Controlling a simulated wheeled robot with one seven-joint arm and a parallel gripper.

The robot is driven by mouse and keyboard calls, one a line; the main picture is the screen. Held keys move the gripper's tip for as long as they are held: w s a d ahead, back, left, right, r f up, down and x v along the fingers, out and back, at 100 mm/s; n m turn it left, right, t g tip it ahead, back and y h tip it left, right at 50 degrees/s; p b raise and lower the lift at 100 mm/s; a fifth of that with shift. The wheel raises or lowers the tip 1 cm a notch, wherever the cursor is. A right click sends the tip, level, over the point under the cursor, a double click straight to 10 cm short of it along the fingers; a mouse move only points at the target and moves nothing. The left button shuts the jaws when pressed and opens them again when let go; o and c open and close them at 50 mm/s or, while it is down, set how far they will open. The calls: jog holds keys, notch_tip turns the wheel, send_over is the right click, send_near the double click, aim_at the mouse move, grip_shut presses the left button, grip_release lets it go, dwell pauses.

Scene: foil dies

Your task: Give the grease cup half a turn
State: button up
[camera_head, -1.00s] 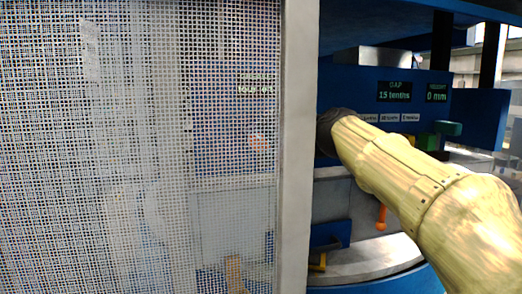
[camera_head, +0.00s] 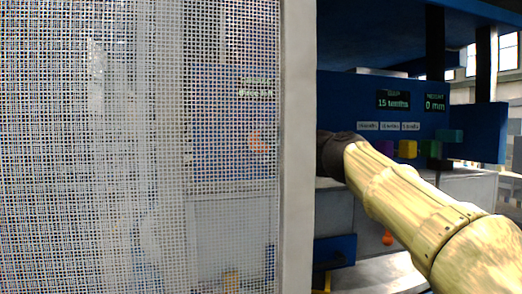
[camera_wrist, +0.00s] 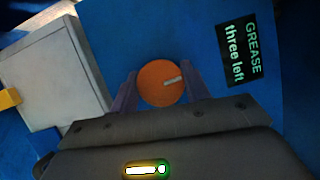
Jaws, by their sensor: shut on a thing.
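The grease cup is a round orange knob (camera_wrist: 161,83) with a pale pointer line on its face, set on a blue panel in the wrist view. The line runs from near its middle toward the right edge. My gripper (camera_wrist: 160,88) is shut on the cup, one finger on each side. A display beside it (camera_wrist: 240,50) reads "GREASE three left". In the head view the cup shows faintly as an orange spot (camera_head: 257,142) behind the mesh. My gripper is hidden there behind the guard frame and mesh.
A mesh guard (camera_head: 140,150) with a pale upright post (camera_head: 296,150) fills the left of the head view, and my arm passes behind it. Displays on the blue machine read 15 tenths (camera_head: 393,100) and 0 mm (camera_head: 435,102). Coloured blocks (camera_head: 408,149) line a ledge below.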

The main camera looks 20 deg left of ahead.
jog(key=shift+f, duration=0.1)
dwell(0.3)
jog(key=o, duration=1)
jog(key=shift+w, duration=0.1)
jog(key=b+v, duration=0.6)
jog(key=v, duration=1.1)
jog(key=shift+d, duration=0.15)
